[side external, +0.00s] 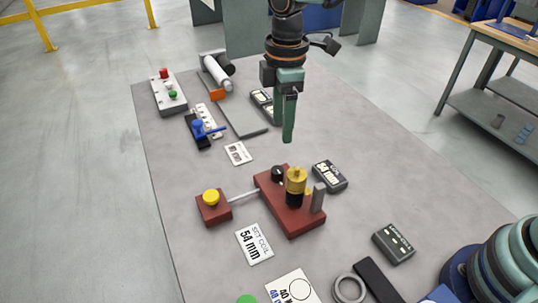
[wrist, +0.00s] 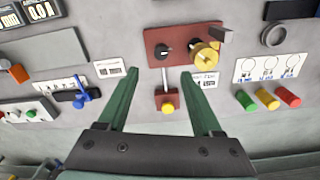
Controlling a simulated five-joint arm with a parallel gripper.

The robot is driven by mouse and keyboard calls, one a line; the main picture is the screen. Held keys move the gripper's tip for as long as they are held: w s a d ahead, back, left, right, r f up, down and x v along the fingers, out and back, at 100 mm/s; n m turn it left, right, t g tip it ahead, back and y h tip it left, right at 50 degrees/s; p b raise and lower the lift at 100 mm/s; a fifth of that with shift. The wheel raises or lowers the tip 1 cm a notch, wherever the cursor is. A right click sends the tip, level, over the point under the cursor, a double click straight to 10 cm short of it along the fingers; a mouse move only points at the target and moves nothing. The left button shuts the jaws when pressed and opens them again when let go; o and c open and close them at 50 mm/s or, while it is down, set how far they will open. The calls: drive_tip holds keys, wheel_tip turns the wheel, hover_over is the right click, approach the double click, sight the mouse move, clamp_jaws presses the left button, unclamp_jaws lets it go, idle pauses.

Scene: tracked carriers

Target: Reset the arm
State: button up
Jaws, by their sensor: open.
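My gripper (side external: 288,118) hangs above the grey table, with its green fingers pointing down. In the wrist view its two green fingers (wrist: 160,78) are spread wide apart with nothing held between them. A dark red fixture (side external: 290,218) with a yellow knob (side external: 296,181) and a black knob (side external: 278,173) sits on the table beneath and in front of it. A rod joins it to a small red block (side external: 227,210) with a yellow button (side external: 211,197). The fixture also shows ahead of the fingers in the wrist view (wrist: 180,34).
A button box (side external: 158,97), a blue-handled device (side external: 205,130) and a grey plate with a cylinder (side external: 216,70) lie at the far left. Dark display boxes (side external: 330,176) (side external: 394,243) are at the right. A ring (side external: 349,288) lies near the front.

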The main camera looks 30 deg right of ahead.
drive_tip(key=s+d+r+m+t, duration=0.2)
drive_tip(key=s+d+r+m, duration=0.2)
drive_tip(key=d+r+m, duration=0.55)
drive_tip(key=s+d+f+m+t, duration=0.1)
drive_tip(key=s+d+m+t, duration=0.2)
drive_tip(key=s+d+m, duration=0.3)
drive_tip(key=s+d, duration=0.3)
drive_tip(key=d, duration=0.2)
drive_tip(key=shift+d, duration=0.4)
